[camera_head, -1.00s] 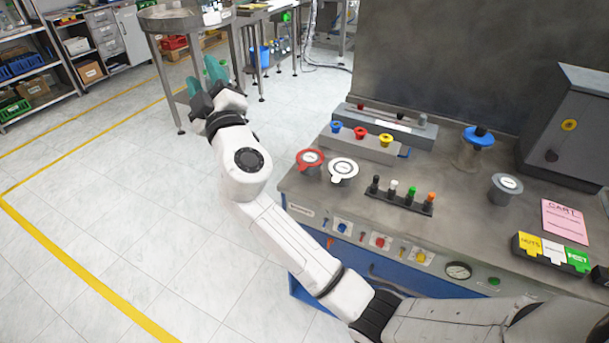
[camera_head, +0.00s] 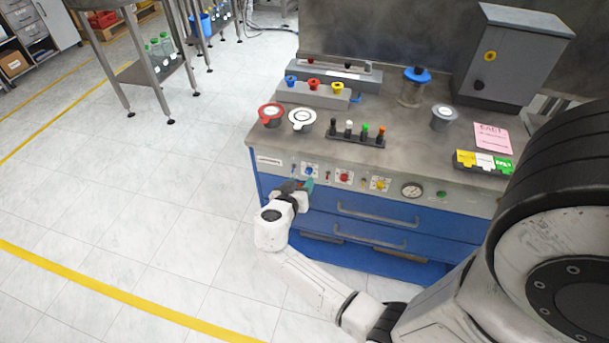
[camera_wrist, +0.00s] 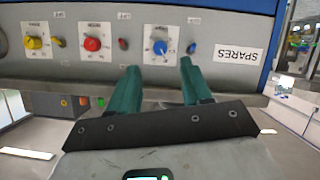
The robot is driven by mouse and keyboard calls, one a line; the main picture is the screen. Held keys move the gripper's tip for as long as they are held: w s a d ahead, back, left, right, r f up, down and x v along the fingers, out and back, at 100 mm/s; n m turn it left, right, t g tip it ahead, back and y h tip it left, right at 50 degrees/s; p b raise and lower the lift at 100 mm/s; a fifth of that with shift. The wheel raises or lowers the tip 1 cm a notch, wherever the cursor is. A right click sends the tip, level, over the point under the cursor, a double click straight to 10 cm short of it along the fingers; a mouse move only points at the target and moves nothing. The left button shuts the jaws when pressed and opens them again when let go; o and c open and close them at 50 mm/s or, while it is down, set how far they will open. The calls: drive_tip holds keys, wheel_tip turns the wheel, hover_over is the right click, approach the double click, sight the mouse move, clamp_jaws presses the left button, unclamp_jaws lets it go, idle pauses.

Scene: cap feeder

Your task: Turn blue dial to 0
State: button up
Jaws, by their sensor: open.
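The blue dial (camera_head: 309,172) sits on a white scale plate on the bench's front panel, at the left end of a row of dials. In the wrist view the blue dial (camera_wrist: 160,47) shows upside down, just beyond and between my fingertips. My gripper (camera_wrist: 157,68) has two green fingers, spread apart and empty, not visibly touching the dial. In the head view my gripper (camera_head: 297,186) is just below and left of the dial, close to the panel. The scale's numbers are too small to read.
A red dial (camera_wrist: 92,44) and a yellow dial (camera_wrist: 34,43) sit in the same row, with small levers between. A SPARES label (camera_wrist: 239,54) is beside the blue dial. Drawer handles (camera_head: 378,214) jut out below.

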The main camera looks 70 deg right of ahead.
sight(308, 172)
drive_tip(key=shift+x, duration=3.15)
clamp_jaws()
